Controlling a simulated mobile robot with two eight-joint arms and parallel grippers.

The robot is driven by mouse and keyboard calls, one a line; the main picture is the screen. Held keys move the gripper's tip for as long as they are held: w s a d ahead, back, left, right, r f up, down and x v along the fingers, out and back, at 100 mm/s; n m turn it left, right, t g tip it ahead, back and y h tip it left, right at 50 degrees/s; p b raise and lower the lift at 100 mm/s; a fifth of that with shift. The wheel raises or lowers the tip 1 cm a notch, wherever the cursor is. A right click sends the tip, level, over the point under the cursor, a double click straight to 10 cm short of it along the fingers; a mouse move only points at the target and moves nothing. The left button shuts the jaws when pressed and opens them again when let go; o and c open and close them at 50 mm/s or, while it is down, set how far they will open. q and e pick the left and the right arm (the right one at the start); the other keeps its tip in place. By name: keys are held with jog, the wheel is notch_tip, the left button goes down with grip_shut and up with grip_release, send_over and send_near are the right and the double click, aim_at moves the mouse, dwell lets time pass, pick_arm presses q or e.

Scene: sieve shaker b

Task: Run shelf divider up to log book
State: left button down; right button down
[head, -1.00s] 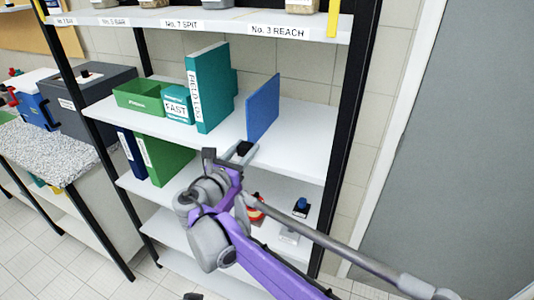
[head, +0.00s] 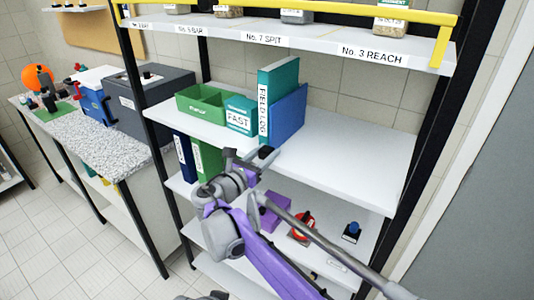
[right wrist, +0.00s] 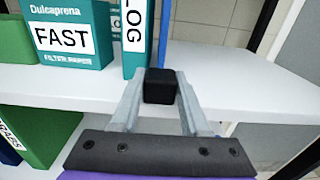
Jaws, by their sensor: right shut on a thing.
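The shelf divider (head: 289,117) is a blue upright panel on the middle shelf. It stands right beside the log book (head: 280,80), a teal binder marked FIELD LOG, with no clear gap in the head view. In the right wrist view the divider (right wrist: 164,35) is a thin blue edge close to the log book (right wrist: 135,38). My right gripper (head: 262,153) is at the shelf's front edge, its fingers shut on the black block (right wrist: 160,86) at the divider's front end.
Left of the log book are a FAST filter paper box (head: 240,115) and a green bin (head: 203,103). The middle shelf (head: 350,145) is bare to the right. Black posts (head: 440,130) bound the rack. A lower shelf holds small items, including a red one (head: 303,226).

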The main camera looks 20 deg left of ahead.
jog(key=shift+c, duration=2)
grip_release()
pick_arm(q)
jog(key=shift+s+f+b, duration=0.25)
jog(key=shift+f+b, duration=0.2)
jog(key=shift+f, duration=0.2)
jog(key=shift+s+f+b, duration=0.25)
jog(key=shift+f+b, duration=0.15)
jog(key=shift+f, duration=0.2)
pick_arm(e)
jog(key=v, duration=1)
jog(key=shift+s, duration=0.4)
jog(key=shift+a, duration=0.1)
